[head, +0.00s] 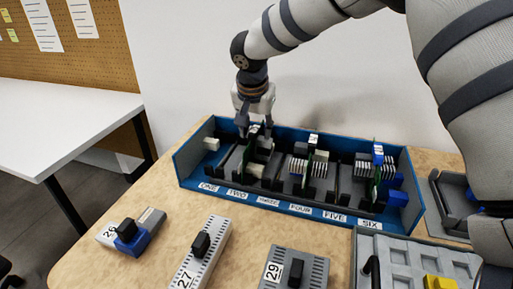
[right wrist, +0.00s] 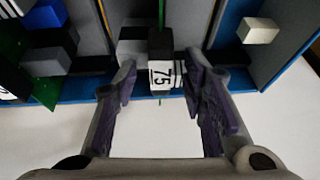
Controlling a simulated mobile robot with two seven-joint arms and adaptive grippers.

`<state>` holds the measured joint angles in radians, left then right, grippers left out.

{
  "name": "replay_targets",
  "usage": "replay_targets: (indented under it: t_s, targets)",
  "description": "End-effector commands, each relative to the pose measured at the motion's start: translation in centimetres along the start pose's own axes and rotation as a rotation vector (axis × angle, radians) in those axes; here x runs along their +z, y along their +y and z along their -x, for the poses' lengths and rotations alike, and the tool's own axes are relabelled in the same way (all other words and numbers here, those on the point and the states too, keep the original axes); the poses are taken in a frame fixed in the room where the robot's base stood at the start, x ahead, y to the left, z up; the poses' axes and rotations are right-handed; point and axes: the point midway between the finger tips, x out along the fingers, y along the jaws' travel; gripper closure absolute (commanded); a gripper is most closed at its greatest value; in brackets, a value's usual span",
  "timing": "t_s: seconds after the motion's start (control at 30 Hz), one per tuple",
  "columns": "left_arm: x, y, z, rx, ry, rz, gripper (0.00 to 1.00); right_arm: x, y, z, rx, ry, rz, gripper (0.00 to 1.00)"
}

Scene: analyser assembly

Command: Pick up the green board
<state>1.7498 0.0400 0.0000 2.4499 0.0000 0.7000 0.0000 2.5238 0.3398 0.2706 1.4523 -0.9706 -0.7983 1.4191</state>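A thin green board (head: 243,158) stands on edge in the blue tray (head: 180,168), in the region labelled TWO, just below my right gripper (head: 254,128). In the right wrist view, a dark block with a white "75" label (right wrist: 161,76) lies between the two fingers of my right gripper (right wrist: 160,80). The fingers are spread, with a visible gap on each side of the block. A thin green edge shows by this block; most of that board is hidden. Other green boards stand near FOUR (head: 310,157) and SIX (head: 377,168). My left gripper is not in view.
Modules labelled 27 (head: 203,254) and 29 (head: 295,266), and another with a blue block (head: 131,241), lie on the wooden table in front. A grey tray (head: 400,250) is at front right. A white wall stands behind.

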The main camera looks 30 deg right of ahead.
Motion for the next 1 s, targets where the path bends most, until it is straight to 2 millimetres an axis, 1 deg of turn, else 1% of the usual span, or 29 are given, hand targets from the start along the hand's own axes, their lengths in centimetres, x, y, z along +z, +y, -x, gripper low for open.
replay_targets:
  t_s: [0.03,0.07,0.1,0.17,0.2,0.23,0.53,0.67,0.77,0.87,1.0]
  targets:
    - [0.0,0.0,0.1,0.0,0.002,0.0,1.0,0.0,0.0,0.1,-0.001,0.001,0.0,0.62]
    - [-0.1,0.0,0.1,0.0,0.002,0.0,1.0,0.0,0.0,0.1,-0.001,0.001,0.0,0.66]
    - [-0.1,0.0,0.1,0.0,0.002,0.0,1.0,0.0,0.0,0.1,-0.001,0.001,0.0,0.75]
    - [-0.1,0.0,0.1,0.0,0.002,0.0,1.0,0.0,0.0,0.1,-0.001,0.001,0.0,0.89]
    - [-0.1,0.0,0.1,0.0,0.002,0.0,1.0,0.0,0.0,0.1,0.0,0.001,0.0,0.98]
    - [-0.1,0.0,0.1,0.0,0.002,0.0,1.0,0.0,0.0,0.1,0.0,0.001,0.0,1.0]
    - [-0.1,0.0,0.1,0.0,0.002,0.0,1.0,-0.1,0.0,0.2,0.0,0.001,0.0,1.0]
    - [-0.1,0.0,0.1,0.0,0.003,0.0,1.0,-0.4,-0.1,0.8,-0.001,0.003,0.0,1.0]
    - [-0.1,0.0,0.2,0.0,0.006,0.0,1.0,-1.0,-0.2,2.4,-0.003,0.005,-0.001,1.0]
    - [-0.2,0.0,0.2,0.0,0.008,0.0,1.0,-1.9,-0.4,4.5,-0.004,0.007,-0.003,1.0]
    - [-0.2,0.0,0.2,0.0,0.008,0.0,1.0,-3.4,-0.8,8.0,-0.004,0.007,-0.002,1.0]
